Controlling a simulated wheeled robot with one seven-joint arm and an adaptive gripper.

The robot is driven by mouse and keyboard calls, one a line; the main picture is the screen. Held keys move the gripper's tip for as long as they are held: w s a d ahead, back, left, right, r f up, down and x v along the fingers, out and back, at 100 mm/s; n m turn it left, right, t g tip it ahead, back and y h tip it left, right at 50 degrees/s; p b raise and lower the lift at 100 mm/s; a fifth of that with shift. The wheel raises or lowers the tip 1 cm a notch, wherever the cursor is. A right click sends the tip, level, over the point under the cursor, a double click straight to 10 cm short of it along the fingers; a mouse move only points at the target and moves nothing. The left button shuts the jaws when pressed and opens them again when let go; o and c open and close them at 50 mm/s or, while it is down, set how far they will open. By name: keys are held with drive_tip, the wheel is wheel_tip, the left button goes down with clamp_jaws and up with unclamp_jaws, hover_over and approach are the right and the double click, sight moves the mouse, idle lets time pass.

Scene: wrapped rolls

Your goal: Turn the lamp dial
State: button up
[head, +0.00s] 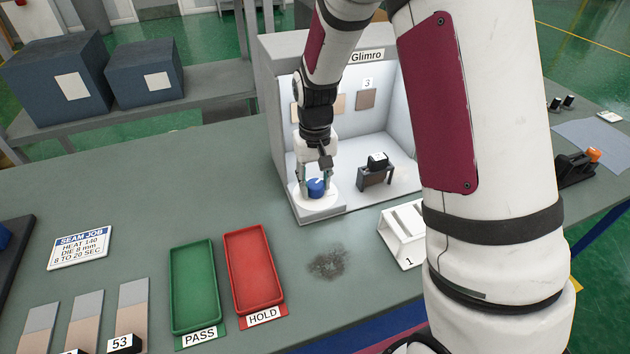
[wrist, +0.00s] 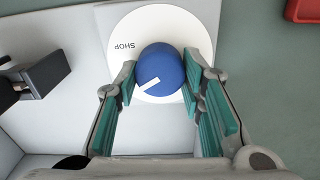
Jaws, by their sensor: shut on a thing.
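The lamp dial (head: 316,186) is a round blue knob on a white round plate (head: 327,203) at the front left corner of the open grey booth labelled Glimro (head: 265,75). In the wrist view the blue dial (wrist: 163,72) carries a white pointer mark aimed to the lower left. The plate (wrist: 140,30) there bears the word SHOP, upside down in that view. My gripper (head: 316,180) reaches down from above and is shut on the dial. In the wrist view its teal-padded fingers (wrist: 160,85) stand on either side of the dial. Any other plate markings are hidden.
Inside the booth, a dark block sits on a small stand (head: 375,175), right of my gripper. A green PASS tray (head: 193,290) and a red HOLD tray (head: 253,270) lie in front. A white slotted rack (head: 402,235) stands right. The bench's left middle is clear.

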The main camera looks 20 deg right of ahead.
sight(315, 182)
drive_tip(key=o, duration=1.1)
drive_tip(key=shift+o, duration=0.2)
wheel_tip(315, 182, up, 12)
drive_tip(key=s+r+t, duration=0.2)
drive_tip(key=s+r, duration=0.8)
drive_tip(key=s, duration=0.2)
drive_tip(key=s+r+t, duration=0.1)
drive_tip(key=s+t, duration=0.1)
drive_tip(key=s, duration=1.1)
drive_tip(key=shift+s+n, duration=0.4)
